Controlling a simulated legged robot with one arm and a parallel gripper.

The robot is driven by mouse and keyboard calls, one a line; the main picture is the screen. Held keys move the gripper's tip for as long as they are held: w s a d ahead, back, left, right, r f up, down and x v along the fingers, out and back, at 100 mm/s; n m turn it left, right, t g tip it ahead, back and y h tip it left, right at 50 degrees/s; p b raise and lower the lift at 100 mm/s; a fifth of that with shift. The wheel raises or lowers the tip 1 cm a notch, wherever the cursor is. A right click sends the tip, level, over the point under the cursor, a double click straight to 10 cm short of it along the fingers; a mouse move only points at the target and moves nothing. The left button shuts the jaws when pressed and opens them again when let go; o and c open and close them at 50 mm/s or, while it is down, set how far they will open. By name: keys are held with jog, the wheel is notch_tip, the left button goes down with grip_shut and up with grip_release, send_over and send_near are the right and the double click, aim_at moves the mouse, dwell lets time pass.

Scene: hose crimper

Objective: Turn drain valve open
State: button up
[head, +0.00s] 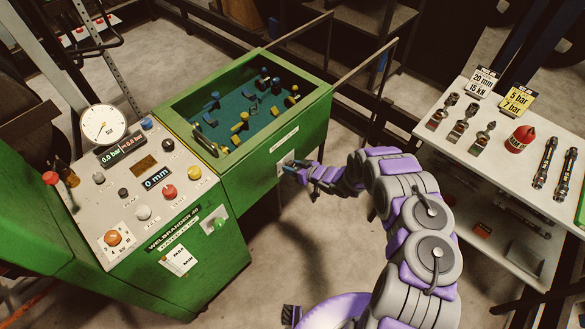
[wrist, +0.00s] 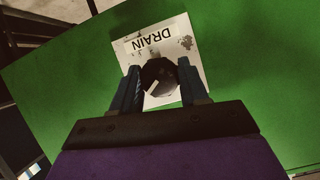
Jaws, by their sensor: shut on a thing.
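The drain valve knob (wrist: 160,77) is dark and round with a pale mark on its face. It sits below the word DRAIN on a white plate (wrist: 182,28) on the green machine side, and the text appears upside down in the wrist view. My gripper (wrist: 161,82) has its two fingers on either side of the knob and is shut on it. In the head view my gripper (head: 290,168) reaches the white plate on the green tank's right side. There the fingers hide most of the valve. How far the valve is turned I cannot tell.
The green tank (head: 322,95) holds several blue and yellow parts. The control panel (head: 125,195) with gauge (head: 103,125) and coloured buttons stands to its left. A white table (head: 455,137) with fittings, a red item (head: 522,139) and dark cylinders stands at right. Floor between is clear.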

jog(key=m+g+y+b, duration=0.1)
jog(key=b, duration=0.1)
jog(key=m+b, duration=0.1)
jog(key=shift+w+d+f+m+g+y+b, duration=0.15)
jog(key=shift+w+f+m+g+y+b, duration=0.05)
jog(key=shift+m+g+y+b, duration=0.2)
jog(key=shift+d+r+m+g+y+b, duration=0.15)
jog(key=shift+m+g+y+b, duration=0.3)
jog(key=shift+m+b, duration=0.5)
jog(key=shift+w, duration=0.1)
jog(key=o, duration=0.8)
jog(key=shift+o, duration=1.2)
jog(key=p+v, duration=0.3)
jog(key=v, duration=1.4)
jog(key=shift+d, duration=0.25)
